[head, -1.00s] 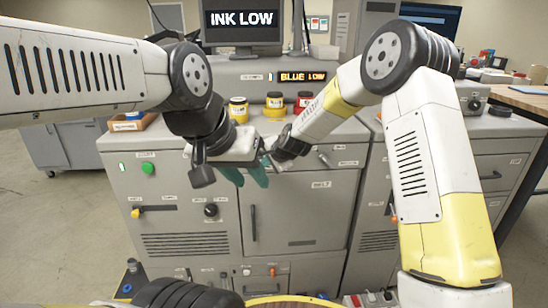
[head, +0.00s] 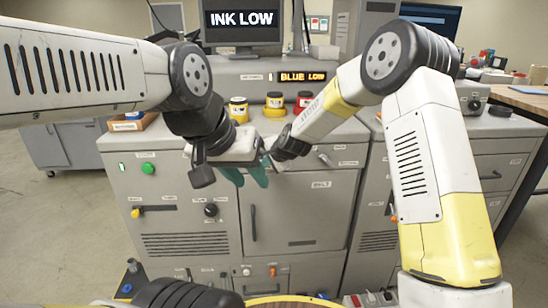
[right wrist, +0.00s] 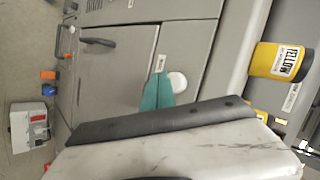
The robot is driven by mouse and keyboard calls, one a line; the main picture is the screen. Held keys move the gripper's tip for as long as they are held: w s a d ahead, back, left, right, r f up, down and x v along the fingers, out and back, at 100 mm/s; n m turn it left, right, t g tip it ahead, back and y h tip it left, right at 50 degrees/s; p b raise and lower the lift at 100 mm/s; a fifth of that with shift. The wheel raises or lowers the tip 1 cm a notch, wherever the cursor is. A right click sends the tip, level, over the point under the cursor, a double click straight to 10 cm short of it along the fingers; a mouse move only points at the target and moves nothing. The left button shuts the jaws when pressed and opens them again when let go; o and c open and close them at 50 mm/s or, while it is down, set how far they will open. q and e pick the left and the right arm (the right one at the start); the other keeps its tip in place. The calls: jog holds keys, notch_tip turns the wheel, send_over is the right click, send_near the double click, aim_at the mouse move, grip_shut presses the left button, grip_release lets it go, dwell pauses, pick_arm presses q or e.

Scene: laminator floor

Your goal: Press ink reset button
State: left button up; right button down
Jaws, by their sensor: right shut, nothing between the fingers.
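A white round button (right wrist: 177,82) shows in the right wrist view on the grey machine (head: 300,205). My right gripper (right wrist: 158,77) is shut and empty, its teal fingertips just left of the button; contact cannot be told. In the head view, its wrist is at the machine's upper front, and the button is hidden there behind my grippers. My left gripper (head: 245,178) is open and empty in front of the machine, its two teal fingers apart and pointing down. The monitor (head: 241,22) reads INK LOW, and the display (head: 302,77) reads BLUE LOW.
Ink jars stand on the machine top: a yellow one (head: 238,110), another yellow-banded one (head: 274,105) and a red one (head: 304,102). A green button (head: 148,168) and a black knob (head: 211,210) are on the front. A grey box (right wrist: 32,127) stands on the floor.

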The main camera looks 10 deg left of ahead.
jog(key=shift+w, duration=0.1)
jog(key=shift+w+a, duration=0.15)
jog(key=shift+w, duration=0.2)
jog(key=shift+w+a, duration=0.1)
jog(key=shift+w, duration=0.4)
dwell(0.9)
jog(key=shift+s, duration=0.1)
jog(key=shift+s+d, duration=0.25)
jog(key=shift+s, duration=0.55)
jog(key=s, duration=0.2)
jog(key=s+d, duration=0.1)
jog(key=s, duration=0.2)
jog(key=shift+d, duration=0.2)
jog(key=shift+w, duration=0.1)
dwell(0.4)
